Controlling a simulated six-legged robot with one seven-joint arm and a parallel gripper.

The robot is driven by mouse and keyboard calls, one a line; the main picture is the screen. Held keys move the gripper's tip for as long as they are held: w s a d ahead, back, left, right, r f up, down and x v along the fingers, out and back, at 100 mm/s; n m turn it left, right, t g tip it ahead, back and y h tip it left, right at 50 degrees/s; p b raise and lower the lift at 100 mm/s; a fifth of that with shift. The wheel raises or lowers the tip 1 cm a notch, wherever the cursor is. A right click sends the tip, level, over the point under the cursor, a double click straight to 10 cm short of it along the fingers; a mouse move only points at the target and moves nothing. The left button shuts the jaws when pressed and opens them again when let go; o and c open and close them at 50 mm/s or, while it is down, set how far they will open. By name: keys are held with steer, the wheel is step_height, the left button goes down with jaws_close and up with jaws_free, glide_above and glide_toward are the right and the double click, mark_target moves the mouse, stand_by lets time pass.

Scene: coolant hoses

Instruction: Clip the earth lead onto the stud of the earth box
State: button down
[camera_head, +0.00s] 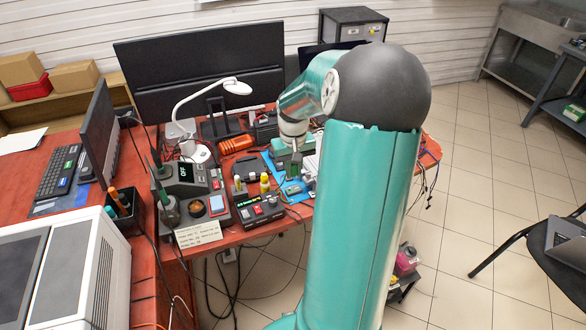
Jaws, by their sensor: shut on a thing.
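My gripper (296,152) is at the end of my teal arm, low over the right part of the red bench. It is small in the picture and partly merges with the things behind it. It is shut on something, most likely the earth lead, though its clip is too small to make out. I cannot tell which of these, if either, is the earth box. No stud can be made out.
On the red bench (228,238) are a soldering station (183,174), a black unit with a lit display (257,212), small bottles (264,183), an orange tool (236,144) and a lamp (236,87). A large monitor (200,62) stands behind. Cables hang off the front edge. My arm hides the bench's right part.

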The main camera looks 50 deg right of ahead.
steer(key=shift+r, duration=1.2)
steer(key=shift+w+f, duration=0.1)
steer(key=shift+f, duration=0.05)
glide_above(290, 188)
step_height(290, 188, down, 8)
step_height(290, 188, down, 3)
steer(key=shift+w+f, duration=0.1)
steer(key=shift+f, duration=1.2)
steer(key=shift+f, duration=0.35)
steer(key=shift+f, duration=0.45)
stand_by(0.8)
